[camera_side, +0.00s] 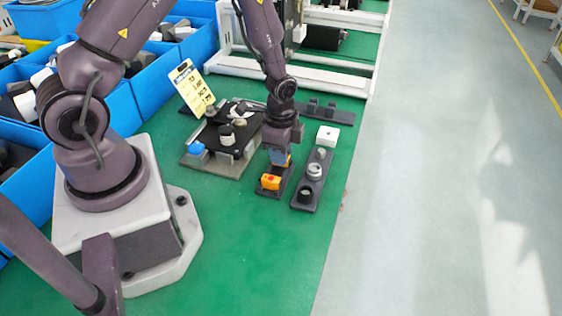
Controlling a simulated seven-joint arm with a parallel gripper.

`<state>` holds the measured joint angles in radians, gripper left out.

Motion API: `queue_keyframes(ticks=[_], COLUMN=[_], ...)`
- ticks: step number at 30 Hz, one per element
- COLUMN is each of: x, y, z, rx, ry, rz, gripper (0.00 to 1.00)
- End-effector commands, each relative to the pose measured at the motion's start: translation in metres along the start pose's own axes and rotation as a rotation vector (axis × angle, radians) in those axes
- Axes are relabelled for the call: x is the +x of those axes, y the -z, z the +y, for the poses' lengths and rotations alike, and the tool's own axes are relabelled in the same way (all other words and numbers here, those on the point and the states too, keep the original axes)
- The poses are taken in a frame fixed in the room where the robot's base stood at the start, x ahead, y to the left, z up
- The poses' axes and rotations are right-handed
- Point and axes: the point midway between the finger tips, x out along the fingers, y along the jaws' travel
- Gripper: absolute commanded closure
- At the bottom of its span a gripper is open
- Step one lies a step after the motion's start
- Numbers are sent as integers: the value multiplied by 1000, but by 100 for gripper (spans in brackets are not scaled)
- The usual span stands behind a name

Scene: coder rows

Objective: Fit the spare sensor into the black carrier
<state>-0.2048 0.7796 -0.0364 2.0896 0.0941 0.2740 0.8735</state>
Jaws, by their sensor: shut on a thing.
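My gripper (281,161) points down over the far part of a narrow black holder (264,193). It is shut on an orange part (289,160), probably a sensor, mostly hidden by the fingers. I cannot tell whether this part touches the holder. To the right lies a long dark strip (318,181) with a black ring (305,196) and a grey-white round part (314,171). I cannot tell for sure which piece is the black carrier.
A white box (328,135) and dark bracket (318,110) lie behind right. Blue bins (120,105) stand left. The near green mat (245,250) is clear.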

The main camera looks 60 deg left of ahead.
Motion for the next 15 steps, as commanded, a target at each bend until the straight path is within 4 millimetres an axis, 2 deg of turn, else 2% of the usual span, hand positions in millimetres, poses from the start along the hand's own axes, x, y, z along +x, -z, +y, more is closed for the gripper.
queue_keyframes(ticks=[15], x=[-38], y=[0], z=[0], rx=[0], ry=[1], rz=[0], gripper=[100])
